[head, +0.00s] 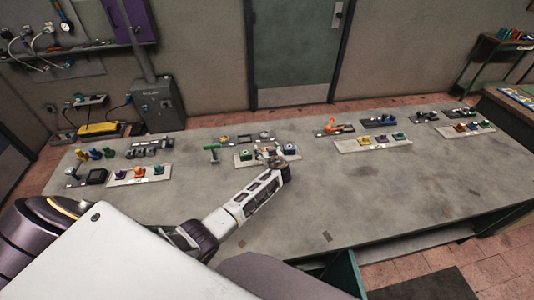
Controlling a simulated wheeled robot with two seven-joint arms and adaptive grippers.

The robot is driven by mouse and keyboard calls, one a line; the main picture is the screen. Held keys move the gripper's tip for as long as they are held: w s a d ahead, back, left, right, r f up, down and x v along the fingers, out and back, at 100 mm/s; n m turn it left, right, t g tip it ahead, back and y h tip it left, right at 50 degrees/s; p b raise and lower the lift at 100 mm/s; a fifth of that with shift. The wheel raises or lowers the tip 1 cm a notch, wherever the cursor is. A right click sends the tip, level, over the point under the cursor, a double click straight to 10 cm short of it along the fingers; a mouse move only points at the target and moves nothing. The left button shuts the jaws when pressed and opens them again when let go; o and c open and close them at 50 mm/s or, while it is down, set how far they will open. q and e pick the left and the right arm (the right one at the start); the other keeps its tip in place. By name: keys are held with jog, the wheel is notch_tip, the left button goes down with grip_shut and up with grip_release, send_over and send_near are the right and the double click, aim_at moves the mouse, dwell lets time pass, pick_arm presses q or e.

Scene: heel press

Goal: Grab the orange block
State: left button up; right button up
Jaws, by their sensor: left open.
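My left arm reaches from the lower left across the grey table (330,205). Its gripper (274,156) is open at the pale tray (240,160) in the middle of the table. A small orange piece (263,151) shows at the fingertips, partly hidden by the gripper; I cannot tell whether the fingers touch it. A green piece (245,154) stands on the tray to its left and another green piece (290,149) to its right. My right gripper is not in view.
A green upright tool (212,150) stands left of the tray. A larger orange item (334,126) sits on a dark base farther right. Other trays with small coloured pieces stand at left (118,180) and right (398,146). The table's front right is clear.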

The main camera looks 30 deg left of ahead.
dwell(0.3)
pick_arm(q)
jog(key=c, duration=1.3)
jog(key=shift+o, duration=0.2)
jog(key=shift+r, duration=0.25)
jog(key=shift+r+b, duration=0.35)
jog(key=shift+r, duration=4.45)
